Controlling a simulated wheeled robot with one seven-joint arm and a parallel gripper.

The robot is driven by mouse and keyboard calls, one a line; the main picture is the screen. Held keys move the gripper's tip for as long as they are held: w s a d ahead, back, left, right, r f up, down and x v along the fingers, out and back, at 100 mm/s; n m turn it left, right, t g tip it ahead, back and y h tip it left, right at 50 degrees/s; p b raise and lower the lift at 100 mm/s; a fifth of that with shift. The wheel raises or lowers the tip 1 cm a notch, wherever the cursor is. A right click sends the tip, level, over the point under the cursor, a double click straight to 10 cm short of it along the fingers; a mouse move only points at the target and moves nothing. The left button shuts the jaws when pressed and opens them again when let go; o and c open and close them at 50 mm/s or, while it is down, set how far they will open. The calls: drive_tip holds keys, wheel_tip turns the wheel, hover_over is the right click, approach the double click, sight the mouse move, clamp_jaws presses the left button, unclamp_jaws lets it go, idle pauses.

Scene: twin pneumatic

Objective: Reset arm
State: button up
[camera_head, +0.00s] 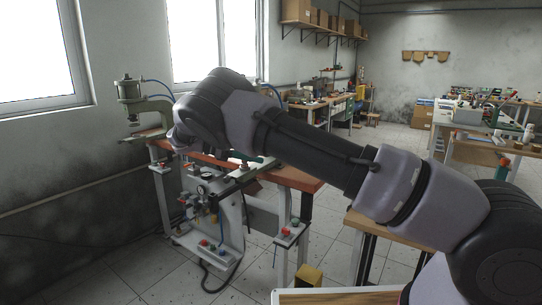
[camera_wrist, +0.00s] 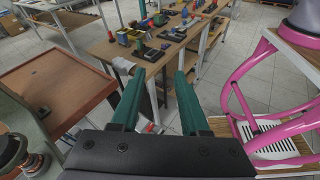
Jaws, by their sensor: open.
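My gripper (camera_wrist: 158,76) shows in the wrist view as two green fingers standing apart, with nothing between them. Beyond and below the fingers are open floor and the legs of a workbench. A pneumatic press (camera_head: 130,98) with blue hoses stands at the left on an orange-brown table (camera_head: 298,179). The table's stand carries a pressure gauge and red and green buttons.
In the wrist view a brown-topped table (camera_wrist: 60,85) lies left of the fingers, a cluttered workbench (camera_wrist: 127,50) ahead, and a pink tubular frame (camera_wrist: 237,95) to the right. In the head view another cluttered bench (camera_head: 445,118) is at the right. Tiled floor lies between the benches.

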drive_tip(key=s+d+r+m+g+y, duration=0.15)
drive_tip(key=d+r+m+y, duration=0.45)
drive_tip(key=d, duration=0.6)
drive_tip(key=s+d+r+m+g+y, duration=0.15)
drive_tip(key=d+r+y, duration=0.25)
drive_tip(key=d+r, duration=0.5)
drive_tip(key=s+d+r+m+t+y, duration=0.2)
drive_tip(key=s+d+m+t, duration=0.1)
drive_tip(key=s, duration=0.4)
drive_tip(key=s+d+r+m+t+y, duration=0.2)
drive_tip(key=s+d+m+t, duration=0.1)
drive_tip(key=s+m, duration=0.3)
drive_tip(key=s+d+r+m+t+y, duration=0.2)
drive_tip(key=s+d+m+t+y, duration=0.1)
drive_tip(key=s, duration=0.7)
drive_tip(key=shift+s+r+m+t, duration=0.15)
drive_tip(key=shift+m+t, duration=0.15)
drive_tip(key=shift+m, duration=0.35)
